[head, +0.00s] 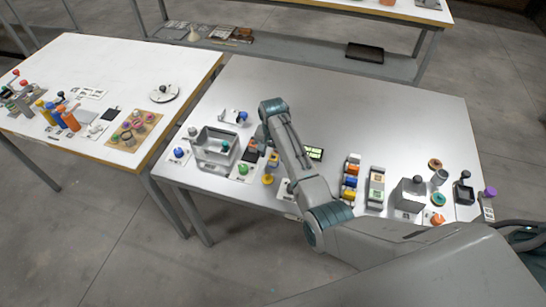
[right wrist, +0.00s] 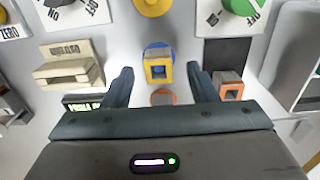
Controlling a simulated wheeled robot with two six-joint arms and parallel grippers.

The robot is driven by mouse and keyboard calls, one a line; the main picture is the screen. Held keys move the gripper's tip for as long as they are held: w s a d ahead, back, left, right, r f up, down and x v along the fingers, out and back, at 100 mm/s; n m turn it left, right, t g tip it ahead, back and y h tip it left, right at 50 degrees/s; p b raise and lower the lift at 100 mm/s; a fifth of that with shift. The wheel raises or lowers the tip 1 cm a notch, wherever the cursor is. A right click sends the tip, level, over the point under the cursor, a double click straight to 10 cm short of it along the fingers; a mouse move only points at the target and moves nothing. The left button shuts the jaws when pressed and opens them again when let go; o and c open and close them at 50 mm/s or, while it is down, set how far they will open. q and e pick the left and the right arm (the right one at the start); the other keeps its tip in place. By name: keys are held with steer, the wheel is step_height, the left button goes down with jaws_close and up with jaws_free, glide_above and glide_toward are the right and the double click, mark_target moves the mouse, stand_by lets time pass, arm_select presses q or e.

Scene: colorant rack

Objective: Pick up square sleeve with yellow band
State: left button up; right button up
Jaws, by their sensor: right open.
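The square sleeve with the yellow band (right wrist: 158,68) shows in the right wrist view. It is a small square tube with a yellow rim and a dark opening, and a round blue piece shows behind it. My right gripper (right wrist: 161,84) is open, one finger on each side of the sleeve with gaps between; neither finger visibly touches it. In the head view my right gripper (head: 262,143) is over the table beside the grey open box, and its fingertips are hard to make out. My left gripper is not in view.
A square sleeve with an orange band (right wrist: 229,87) stands close beside the right-hand finger. A cream labelled block (right wrist: 68,66) lies to the left. An orange round piece (right wrist: 163,97) sits near the palm. A grey open box (head: 213,148) stands left of the gripper.

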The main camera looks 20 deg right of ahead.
steer(key=shift+s+f, duration=0.1)
steer(key=shift+f, duration=1)
steer(key=c, duration=1)
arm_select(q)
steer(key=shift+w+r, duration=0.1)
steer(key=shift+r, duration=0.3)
arm_select(e)
steer(key=shift+c, duration=0.2)
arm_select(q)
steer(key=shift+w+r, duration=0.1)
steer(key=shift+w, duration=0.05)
